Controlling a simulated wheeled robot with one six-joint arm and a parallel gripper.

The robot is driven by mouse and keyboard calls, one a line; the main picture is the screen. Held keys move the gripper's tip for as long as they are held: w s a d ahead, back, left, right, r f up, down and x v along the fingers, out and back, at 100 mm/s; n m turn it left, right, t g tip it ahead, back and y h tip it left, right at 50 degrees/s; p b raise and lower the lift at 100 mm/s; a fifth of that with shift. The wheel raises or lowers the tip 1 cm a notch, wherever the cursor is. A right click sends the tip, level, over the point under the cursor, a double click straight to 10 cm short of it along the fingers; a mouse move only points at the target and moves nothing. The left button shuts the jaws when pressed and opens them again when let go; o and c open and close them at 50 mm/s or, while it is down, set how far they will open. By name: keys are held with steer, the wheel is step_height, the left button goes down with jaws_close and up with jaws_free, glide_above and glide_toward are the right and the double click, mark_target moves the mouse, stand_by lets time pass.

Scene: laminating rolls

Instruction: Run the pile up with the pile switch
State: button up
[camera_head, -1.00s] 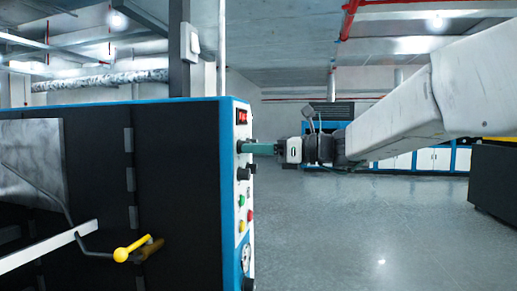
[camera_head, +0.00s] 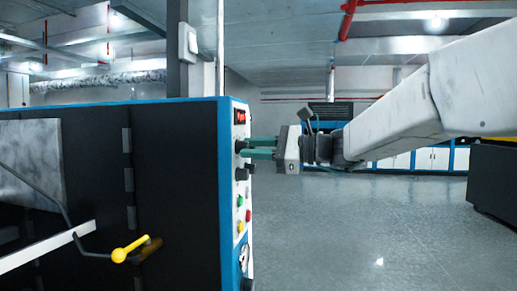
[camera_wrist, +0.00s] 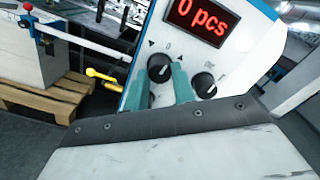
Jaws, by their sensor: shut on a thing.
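The pile switch is a black round knob (camera_wrist: 159,68) under the red display in the wrist view, with a down arrow, a 0 and an up arrow around it. Its pale mark seems to lean toward the up arrow. In the head view the switch (camera_head: 240,146) sits high on the white control panel. My gripper (camera_head: 249,149) reaches it from the right. Its green fingers (camera_wrist: 161,80) stand on either side of the knob, shut on it. The gripper is rolled, so both fingers show one above the other in the head view.
The red display (camera_wrist: 201,20) reads "0 pcs". A second black knob (camera_wrist: 204,85) is close beside my right finger. Coloured buttons (camera_head: 240,214) run down the panel. A yellow-handled lever (camera_head: 130,249) is at lower left. The floor (camera_head: 340,225) right of the machine is clear.

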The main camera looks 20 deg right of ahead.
steer(key=shift+a+n, duration=0.1)
steer(key=shift+n, duration=0.5)
steer(key=o, duration=1)
steer(key=shift+a, duration=0.15)
steer(key=shift+d, duration=0.25)
steer(key=v, duration=0.7)
steer(key=shift+s+d, duration=0.2)
